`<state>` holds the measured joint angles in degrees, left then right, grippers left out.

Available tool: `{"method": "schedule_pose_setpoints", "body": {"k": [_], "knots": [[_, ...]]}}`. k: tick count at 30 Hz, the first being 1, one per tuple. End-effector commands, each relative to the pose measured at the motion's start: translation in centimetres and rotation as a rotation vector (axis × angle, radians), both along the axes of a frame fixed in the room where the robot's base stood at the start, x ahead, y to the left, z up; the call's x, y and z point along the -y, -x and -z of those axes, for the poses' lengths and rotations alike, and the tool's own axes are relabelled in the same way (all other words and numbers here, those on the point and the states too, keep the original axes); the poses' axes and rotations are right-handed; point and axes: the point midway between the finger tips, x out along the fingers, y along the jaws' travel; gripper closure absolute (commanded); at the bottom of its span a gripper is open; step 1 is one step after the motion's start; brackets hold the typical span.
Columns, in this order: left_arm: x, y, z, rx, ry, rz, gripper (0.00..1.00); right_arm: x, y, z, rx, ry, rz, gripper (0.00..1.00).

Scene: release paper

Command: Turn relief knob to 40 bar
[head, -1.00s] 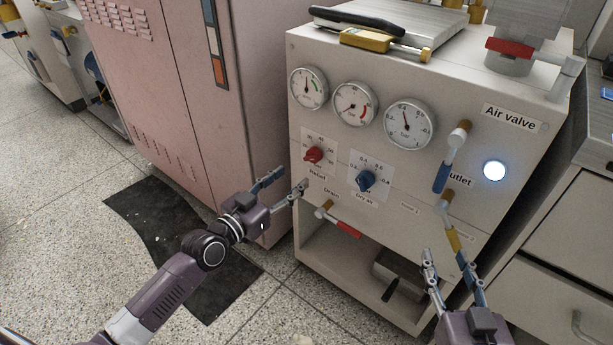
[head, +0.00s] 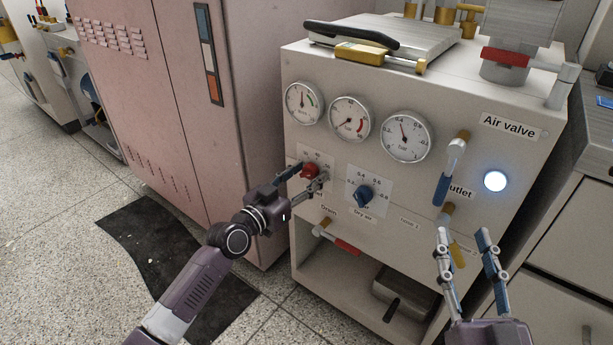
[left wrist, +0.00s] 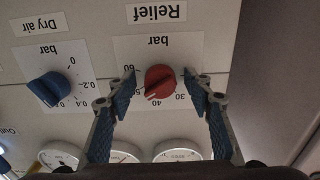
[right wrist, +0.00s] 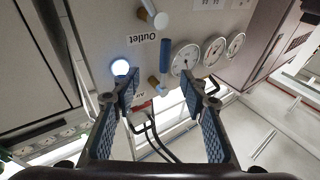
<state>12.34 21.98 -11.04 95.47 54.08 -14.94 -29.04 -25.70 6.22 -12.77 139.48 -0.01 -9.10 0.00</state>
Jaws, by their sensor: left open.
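The red relief knob (head: 309,170) is on the upper left of the panel front, under the left gauge. In the left wrist view the knob (left wrist: 160,80) shows upside down, with its pointer towards the scale between 40 and the number left of it, which is partly hidden. My left gripper (head: 312,172) is open, with one fingertip on each side of the knob; contact cannot be told. In the left wrist view its fingers (left wrist: 160,88) flank the knob with small gaps. My right gripper (head: 463,235) is open and empty before the lower right of the panel.
The blue dry air knob (head: 362,196) is just right of the relief knob. Three gauges (head: 349,119) sit above. A blue-handled outlet valve (head: 441,188) and a lit round button (head: 495,181) are at the right. A red-handled drain valve (head: 346,246) is below.

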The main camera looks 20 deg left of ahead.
Motion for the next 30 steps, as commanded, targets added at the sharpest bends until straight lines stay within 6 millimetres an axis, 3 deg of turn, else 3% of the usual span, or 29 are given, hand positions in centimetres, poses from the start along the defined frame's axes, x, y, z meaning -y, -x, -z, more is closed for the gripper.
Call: {"method": "schedule_pose_setpoints", "body": {"k": [3, 15, 23, 30], "knots": [[0.0, 0.0, 0.0, 0.000, 0.000, 0.000, 0.53, 0.0, 0.0, 0.0, 0.000, 0.000, 0.000, 0.60], [0.0, 0.0, 0.0, 0.000, 0.001, 0.000, 0.95, 0.0, 0.0, 0.0, -0.002, 0.000, 0.001, 0.60], [0.0, 0.0, 0.0, -0.013, 0.032, 0.000, 0.95, 0.0, -0.1, 0.3, -0.019, 0.005, 0.001, 0.60], [0.1, 0.1, -0.1, -0.058, 0.157, 0.001, 0.95, 0.3, -0.4, 3.2, -0.148, 0.039, 0.009, 0.60]]}}
